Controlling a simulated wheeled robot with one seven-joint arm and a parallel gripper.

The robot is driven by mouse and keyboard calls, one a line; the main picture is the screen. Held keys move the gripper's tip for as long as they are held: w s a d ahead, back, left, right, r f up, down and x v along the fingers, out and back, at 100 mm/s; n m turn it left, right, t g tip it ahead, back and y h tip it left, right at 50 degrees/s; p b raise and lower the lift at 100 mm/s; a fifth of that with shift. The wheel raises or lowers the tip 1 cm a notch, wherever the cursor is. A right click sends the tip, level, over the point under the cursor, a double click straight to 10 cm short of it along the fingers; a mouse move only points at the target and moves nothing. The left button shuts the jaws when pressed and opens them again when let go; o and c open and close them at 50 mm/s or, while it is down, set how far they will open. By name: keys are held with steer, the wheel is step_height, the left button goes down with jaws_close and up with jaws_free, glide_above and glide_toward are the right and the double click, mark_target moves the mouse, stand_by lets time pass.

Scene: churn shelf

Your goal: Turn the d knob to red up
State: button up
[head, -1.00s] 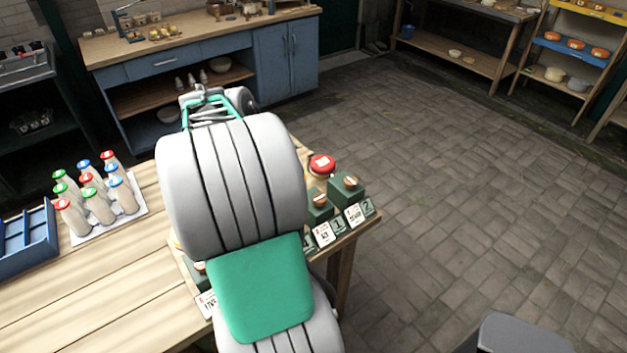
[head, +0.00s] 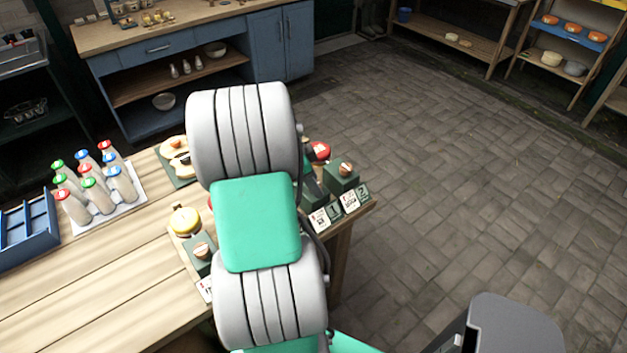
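Green boxes with round wooden-topped knobs stand along the right end of the wooden table. One knob (head: 346,168) is at the right corner and another knob (head: 201,250) is nearer me, left of my arm. A further green box (head: 313,190) is partly covered by my arm. White cards (head: 350,202) with small print stand in front of the boxes. I cannot read which one is d, nor how its red mark points. My gripper is not in view; my grey and green arm links cover the middle of the table end.
A red-topped round piece (head: 320,151) and a yellow round piece (head: 185,221) stand near the boxes. Several bottles with coloured caps stand on a white tray (head: 130,202), beside a blue crate (head: 28,236). Open paved floor (head: 450,190) lies to the right.

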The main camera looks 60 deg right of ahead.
jaws_close()
stand_by(0.3)
steer(key=shift+n+b, duration=0.3)
steer(key=n+b, duration=0.1)
steer(key=n+t+h+b, duration=0.1)
steer(key=n, duration=0.1)
steer(key=shift+s+a+f+b, duration=0.1)
steer(key=shift+s+f+b, duration=0.1)
steer(key=shift+b, duration=0.15)
steer(key=n+t+b, duration=0.1)
steer(key=n, duration=0.2)
steer(key=n+t+b, duration=0.1)
steer(key=n+b, duration=0.1)
steer(key=shift+s+n+h, duration=0.1)
steer(key=shift+n+h, duration=0.2)
steer(key=shift+n, duration=0.1)
steer(key=n+t+b, duration=0.1)
steer(key=n, duration=0.1)
steer(key=n+b, duration=0.1)
steer(key=n, duration=0.1)
steer(key=shift+s+n+t, duration=0.15)
steer(key=shift+n+t, duration=0.15)
steer(key=shift+t, duration=0.1)
steer(key=shift+r+n+t+y+b, duration=0.1)
steer(key=shift+n+t+y+b, duration=0.5)
steer(key=shift+n, duration=1.3)
